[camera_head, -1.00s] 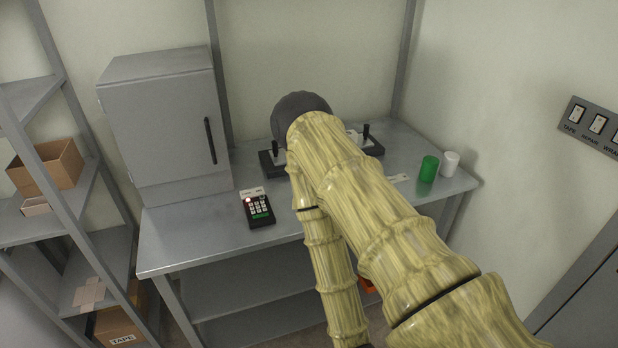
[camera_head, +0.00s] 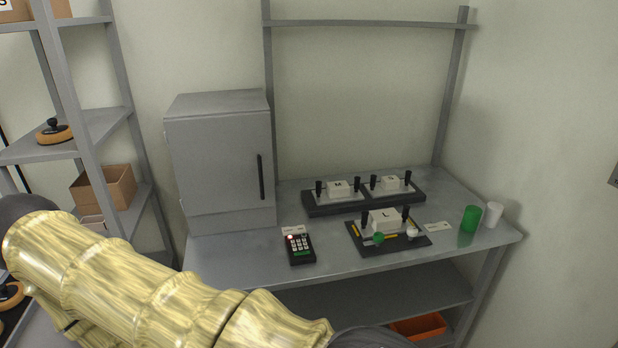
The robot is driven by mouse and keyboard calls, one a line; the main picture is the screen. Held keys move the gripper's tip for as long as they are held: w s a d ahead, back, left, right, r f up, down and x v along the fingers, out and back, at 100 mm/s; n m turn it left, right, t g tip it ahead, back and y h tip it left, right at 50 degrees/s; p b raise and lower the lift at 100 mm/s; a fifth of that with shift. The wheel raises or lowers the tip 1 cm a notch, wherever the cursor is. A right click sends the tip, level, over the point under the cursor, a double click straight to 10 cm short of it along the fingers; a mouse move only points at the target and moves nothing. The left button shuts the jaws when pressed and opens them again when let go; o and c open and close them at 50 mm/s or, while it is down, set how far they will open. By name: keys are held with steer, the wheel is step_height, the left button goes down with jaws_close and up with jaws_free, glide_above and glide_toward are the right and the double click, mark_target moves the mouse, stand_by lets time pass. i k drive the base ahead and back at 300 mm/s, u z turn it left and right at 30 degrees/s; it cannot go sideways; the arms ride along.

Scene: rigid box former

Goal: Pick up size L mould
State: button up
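The size L mould (camera_head: 385,220) is a pale block marked "L" with two upright black handles. It sits on a dark base plate (camera_head: 400,247) at the front of the metal table. The plate has yellow strips, a green knob (camera_head: 378,238) and a white knob (camera_head: 413,233). Behind it, a mould marked "M" (camera_head: 337,188) and a similar pale mould (camera_head: 390,182), its label too small to read, sit on a dark double base. My gripper is out of view.
A grey cabinet (camera_head: 220,150) and a keypad (camera_head: 299,246) are on the left of the table (camera_head: 240,258). A green cup (camera_head: 470,219) and white cup (camera_head: 493,214) stand at the right end. An orange bin (camera_head: 419,326) is below. Shelving (camera_head: 75,140) stands at the left.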

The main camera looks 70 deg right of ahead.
mark_target(388, 221)
steer(key=u, duration=0.6)
steer(key=k, duration=1.9)
steer(key=z, duration=2.2)
steer(key=i, duration=0.25)
steer(key=u, duration=0.2)
